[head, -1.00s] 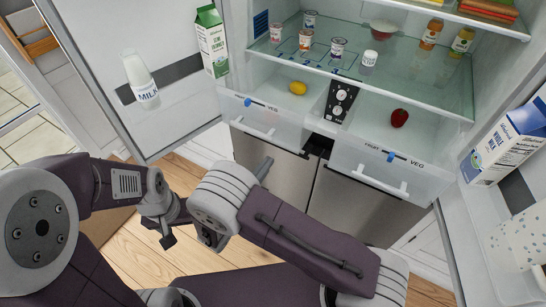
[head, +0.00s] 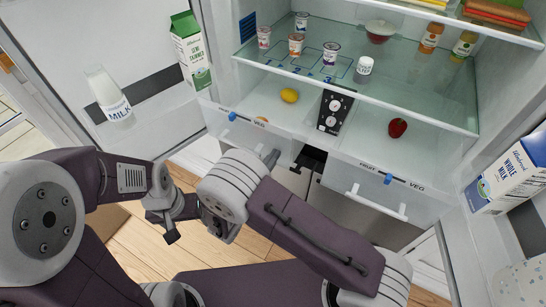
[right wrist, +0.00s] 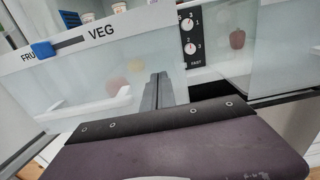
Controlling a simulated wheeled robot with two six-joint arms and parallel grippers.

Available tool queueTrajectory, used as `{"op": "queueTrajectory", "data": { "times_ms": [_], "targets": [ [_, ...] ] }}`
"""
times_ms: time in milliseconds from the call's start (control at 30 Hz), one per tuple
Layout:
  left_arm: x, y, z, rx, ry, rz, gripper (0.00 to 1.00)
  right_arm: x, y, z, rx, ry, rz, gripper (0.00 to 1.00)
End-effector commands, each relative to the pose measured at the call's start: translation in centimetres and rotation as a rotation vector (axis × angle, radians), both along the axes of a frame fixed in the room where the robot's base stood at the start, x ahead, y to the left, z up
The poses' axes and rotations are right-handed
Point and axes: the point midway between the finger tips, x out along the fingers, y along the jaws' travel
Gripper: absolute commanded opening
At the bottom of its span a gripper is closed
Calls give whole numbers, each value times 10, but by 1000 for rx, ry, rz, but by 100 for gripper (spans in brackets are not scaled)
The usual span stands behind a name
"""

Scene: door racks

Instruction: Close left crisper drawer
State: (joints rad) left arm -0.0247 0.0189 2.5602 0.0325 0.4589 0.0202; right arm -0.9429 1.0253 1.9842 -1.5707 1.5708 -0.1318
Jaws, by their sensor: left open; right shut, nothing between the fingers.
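The left crisper drawer (head: 217,122) is a clear bin with a white front, a blue slider and a "VEG" label. It stands pulled out under the glass shelf, with a lemon (head: 290,95) inside. In the right wrist view its front (right wrist: 75,75) and white handle (right wrist: 88,112) fill the left side. My right gripper (head: 270,158) is shut and empty, its tips at the right part of this drawer's front; I cannot tell whether they touch. The tips also show in the right wrist view (right wrist: 158,88). My left gripper (head: 165,226) is open, low and left of the drawer.
The right crisper drawer (head: 375,195) also stands out and holds a red fruit or pepper (head: 397,128). A black control panel (head: 334,111) sits between the drawers. The open left door (head: 150,45) holds a milk bottle (head: 108,95) and a carton (head: 190,50). A milk carton (head: 510,172) stands at right.

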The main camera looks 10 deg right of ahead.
Motion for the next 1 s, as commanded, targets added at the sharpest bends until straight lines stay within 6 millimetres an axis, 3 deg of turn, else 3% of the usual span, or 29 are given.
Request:
{"op": "queueTrajectory", "data": {
  "times_ms": [267,800,1000],
  "targets": [
    [0,0,0,0,0,0,76,17,-13,0,0,0,-5,0],
    [0,0,-16,0,0,0,76,123,-92,-2,1,-3,-5,0],
    [0,0,-26,0,0,0,76,155,-114,-2,0,-3,-3,0]
  ]
}}
